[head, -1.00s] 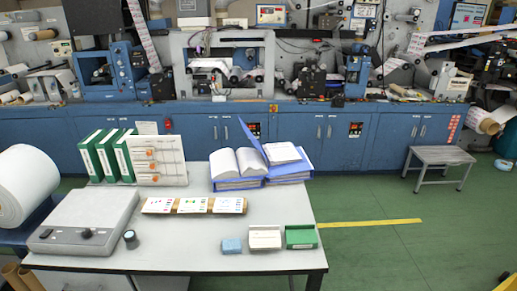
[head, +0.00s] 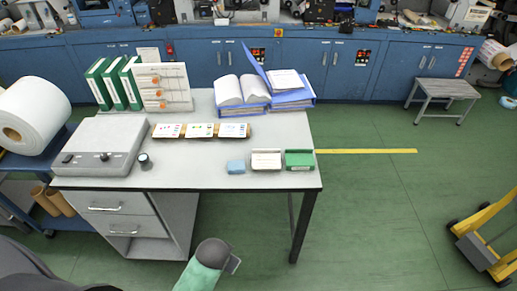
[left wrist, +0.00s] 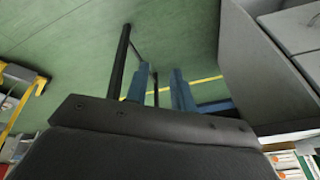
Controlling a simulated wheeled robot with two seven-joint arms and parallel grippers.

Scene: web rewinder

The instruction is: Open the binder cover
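A blue binder (head: 292,98) lies at the back right of the table, with white sheets on top. Its blue cover (head: 256,65) stands up steeply at its left side, leaning left. To its left lies a binder with spread white pages (head: 241,90) over a blue base. In the left wrist view my left gripper (left wrist: 158,82) shows two blue fingers apart, with nothing between them; floor and table legs show beyond. In the head view, part of an arm of mine shows below the table's front edge, well away from the binders. My right gripper is not in view.
Floor right of the table is clear up to a yellow cart (head: 485,240).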

